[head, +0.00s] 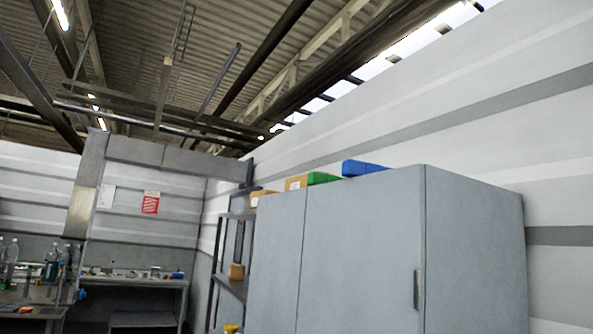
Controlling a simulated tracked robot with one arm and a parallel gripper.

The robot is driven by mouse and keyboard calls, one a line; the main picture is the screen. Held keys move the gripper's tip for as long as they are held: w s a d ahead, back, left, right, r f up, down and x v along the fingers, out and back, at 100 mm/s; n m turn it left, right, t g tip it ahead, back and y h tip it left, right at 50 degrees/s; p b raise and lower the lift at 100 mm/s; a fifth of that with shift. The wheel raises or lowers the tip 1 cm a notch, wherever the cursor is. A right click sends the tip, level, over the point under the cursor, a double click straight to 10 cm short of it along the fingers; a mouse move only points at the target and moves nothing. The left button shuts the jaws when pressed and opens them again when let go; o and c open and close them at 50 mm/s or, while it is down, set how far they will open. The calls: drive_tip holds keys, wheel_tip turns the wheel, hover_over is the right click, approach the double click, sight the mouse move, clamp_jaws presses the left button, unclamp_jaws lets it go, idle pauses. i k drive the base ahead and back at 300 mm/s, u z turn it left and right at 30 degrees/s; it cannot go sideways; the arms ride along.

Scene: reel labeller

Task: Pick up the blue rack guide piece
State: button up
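I cannot make out a blue rack guide piece for certain. A blue box-like object (364,168) lies on top of the grey cabinet, beside a green one. A small blue item (178,275) sits at the right end of the far workbench, too small to identify. My gripper does not show in the head view.
A tall grey cabinet (360,255) fills the centre right, by the white wall. A green object (323,178) and cardboard boxes (297,183) are on top. A dark shelf rack (228,265) stands left of it. A cluttered bench (135,282) is at the back; bottles (12,250) stand far left.

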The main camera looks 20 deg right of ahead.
sight(351, 168)
drive_tip(key=u, duration=0.7)
drive_tip(key=i, duration=3.85)
drive_tip(key=z, duration=3.9)
